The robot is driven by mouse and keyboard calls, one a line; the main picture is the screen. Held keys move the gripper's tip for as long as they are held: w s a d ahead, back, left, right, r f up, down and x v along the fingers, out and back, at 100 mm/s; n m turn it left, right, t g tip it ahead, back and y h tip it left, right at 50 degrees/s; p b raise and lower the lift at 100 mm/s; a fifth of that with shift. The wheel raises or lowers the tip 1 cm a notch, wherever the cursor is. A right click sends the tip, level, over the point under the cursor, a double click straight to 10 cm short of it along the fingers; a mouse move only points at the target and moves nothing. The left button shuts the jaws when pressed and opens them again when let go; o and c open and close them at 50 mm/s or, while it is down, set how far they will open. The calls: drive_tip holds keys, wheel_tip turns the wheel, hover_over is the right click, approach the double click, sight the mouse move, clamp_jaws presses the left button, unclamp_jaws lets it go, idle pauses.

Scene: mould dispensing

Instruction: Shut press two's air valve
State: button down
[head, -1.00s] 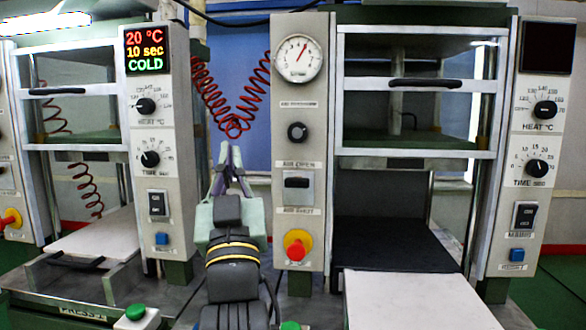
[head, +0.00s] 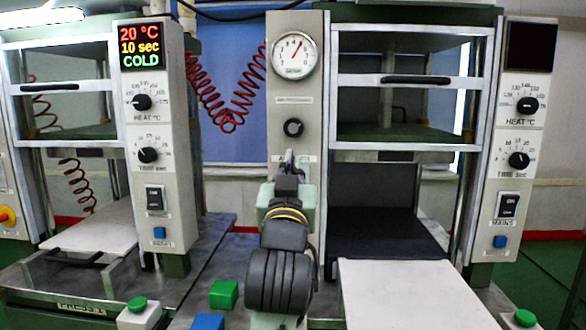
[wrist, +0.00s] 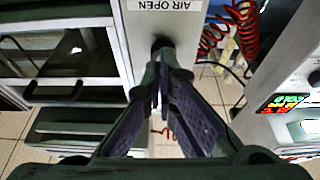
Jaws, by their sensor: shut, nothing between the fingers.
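Press two is the right-hand press, with its grey control column (head: 293,95) carrying a round pressure gauge and a black knob (head: 293,128). Its air valve is hidden behind my arm in the head view. In the wrist view, the "AIR OPEN" label (wrist: 165,5) is at the top of the column, and a dark part (wrist: 160,42), likely the valve lever, shows just below it, partly hidden by my fingers. My gripper (head: 289,160) is in front of the column near the label. In the wrist view its fingertips (wrist: 160,65) are together and empty. Contact with the lever cannot be told.
Press one (head: 70,190) stands at left, its display (head: 141,46) reading 20 °C, 10 sec, COLD. Red coiled hoses (head: 225,110) hang between the presses. A pale plate (head: 405,290) juts out before press two. Green (head: 224,294) and blue (head: 207,321) blocks are left of my arm.

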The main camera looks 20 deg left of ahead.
sight(296, 137)
drive_tip(key=p+x, duration=0.2)
drive_tip(key=x, duration=0.5)
drive_tip(key=shift+w+a+r, duration=0.15)
drive_tip(key=shift+w+r, duration=0.1)
wheel_tip(296, 137, down, 3)
drive_tip(key=shift+r+p, duration=0.1)
drive_tip(key=shift+p, duration=0.2)
drive_tip(key=shift+s+f, duration=0.1)
drive_tip(key=shift+f, duration=0.7)
wheel_tip(296, 137, down, 5)
drive_tip(key=b, duration=0.3)
drive_tip(key=shift+r, duration=0.15)
